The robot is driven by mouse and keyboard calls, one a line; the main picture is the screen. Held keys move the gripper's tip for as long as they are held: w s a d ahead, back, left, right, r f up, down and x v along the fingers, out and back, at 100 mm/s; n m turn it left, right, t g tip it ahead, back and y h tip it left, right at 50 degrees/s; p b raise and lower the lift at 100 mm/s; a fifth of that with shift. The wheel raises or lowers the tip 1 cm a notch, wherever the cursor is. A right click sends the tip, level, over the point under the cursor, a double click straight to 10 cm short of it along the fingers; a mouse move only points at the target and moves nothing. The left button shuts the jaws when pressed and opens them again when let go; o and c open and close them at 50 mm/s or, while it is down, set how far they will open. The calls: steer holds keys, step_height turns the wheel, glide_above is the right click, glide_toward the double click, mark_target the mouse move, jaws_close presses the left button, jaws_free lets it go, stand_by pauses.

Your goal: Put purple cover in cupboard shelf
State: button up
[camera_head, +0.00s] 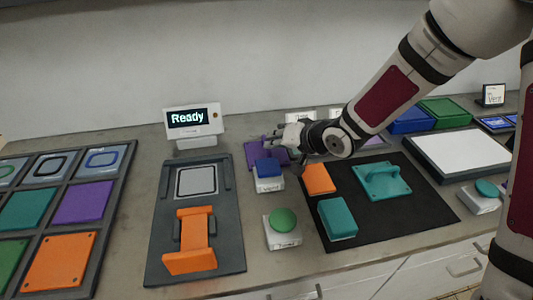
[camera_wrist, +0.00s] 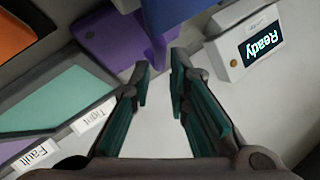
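A purple cover-like piece (camera_head: 256,153) lies on the grey counter, partly hidden behind a blue block (camera_head: 267,167) on a white base. In the wrist view the purple piece (camera_wrist: 112,40) shows at the top, beside the blue block (camera_wrist: 170,12). My gripper (camera_head: 282,142) is low over the counter by the purple piece's right side. In the wrist view my gripper (camera_wrist: 161,78) has its two fingers apart, with nothing between them. A flat purple square (camera_head: 85,204) sits in the left tray. No cupboard shelf can be made out.
The Ready display (camera_head: 193,121) stands behind a dark fixture with an orange clamp (camera_head: 194,238). A green button (camera_head: 283,221) is in front. A black mat (camera_head: 405,222) holds teal and orange pieces. White drawers (camera_head: 458,266) are below the counter.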

steer(key=x, duration=0.4)
steer(key=shift+w+a+f+b, duration=0.1)
steer(key=shift+w+f+b, duration=0.05)
steer(key=shift+w+b, duration=0.2)
jaws_close()
